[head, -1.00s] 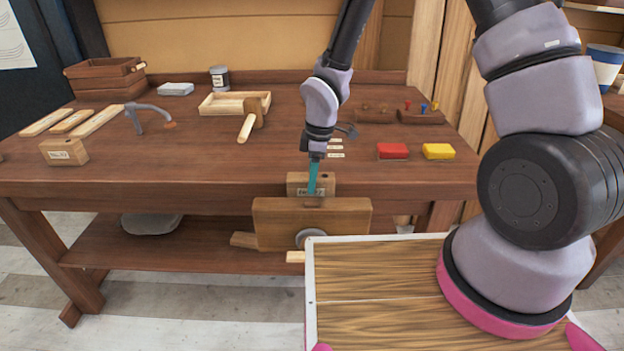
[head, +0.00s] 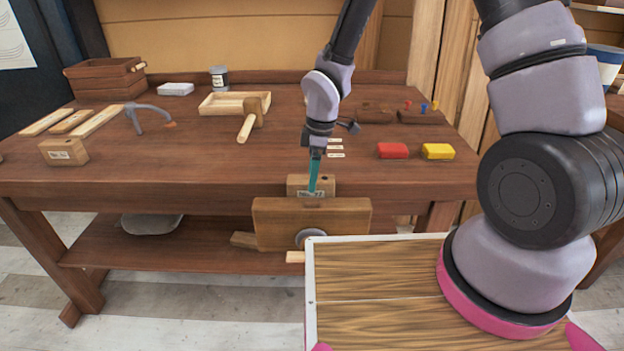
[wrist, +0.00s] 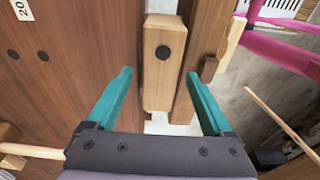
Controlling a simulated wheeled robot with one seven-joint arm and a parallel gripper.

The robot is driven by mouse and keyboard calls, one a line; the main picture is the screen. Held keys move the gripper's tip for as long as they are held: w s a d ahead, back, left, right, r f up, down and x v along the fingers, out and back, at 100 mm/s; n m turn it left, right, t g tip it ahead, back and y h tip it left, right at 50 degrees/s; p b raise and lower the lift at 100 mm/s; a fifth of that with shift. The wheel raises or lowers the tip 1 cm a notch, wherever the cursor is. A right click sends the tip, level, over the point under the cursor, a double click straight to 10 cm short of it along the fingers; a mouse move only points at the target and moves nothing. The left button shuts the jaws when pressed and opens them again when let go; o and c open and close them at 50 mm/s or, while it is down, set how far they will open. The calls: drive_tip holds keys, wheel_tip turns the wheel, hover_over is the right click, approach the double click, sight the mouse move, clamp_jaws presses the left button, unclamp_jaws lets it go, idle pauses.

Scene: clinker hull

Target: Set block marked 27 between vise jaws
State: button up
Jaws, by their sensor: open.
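A light wooden block (head: 298,181) stands in the gap between the bench edge and the vise's thick wooden front jaw (head: 345,222). Its front label is partly covered by a teal finger, so I cannot read its number surely. In the wrist view the same block (wrist: 162,85) shows a dark round spot on its end, with the front jaw (wrist: 186,100) to its right. My gripper (wrist: 159,73) is open, one finger on each side of the block and apart from it. In the head view my gripper (head: 314,188) points down over the block.
Another labelled block (head: 64,151) stands at the bench's left, near wooden strips and a grey clamp-like tool (head: 150,110). A mallet (head: 250,120), an open tray (head: 222,103), and red (head: 392,151) and yellow (head: 438,151) blocks lie on the bench. The front middle-left is clear.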

drive_tip(key=s+d+r+m+t, duration=0.15)
drive_tip(key=d+r+m, duration=0.45)
drive_tip(key=r, duration=0.7)
drive_tip(key=d+r+m+t, duration=0.2)
drive_tip(key=d+r+m, duration=0.3)
drive_tip(key=d+r, duration=0.65)
drive_tip(key=s+d+r+m+t, duration=0.3)
drive_tip(key=s+d+r+m, duration=0.2)
drive_tip(key=s+r+m, duration=0.5)
wheel_tip(320, 180, up, 3)
drive_tip(key=shift+s+m+t+y, duration=0.3)
drive_tip(key=shift+s+m+t, duration=0.05)
drive_tip(key=shift+s+m, duration=0.05)
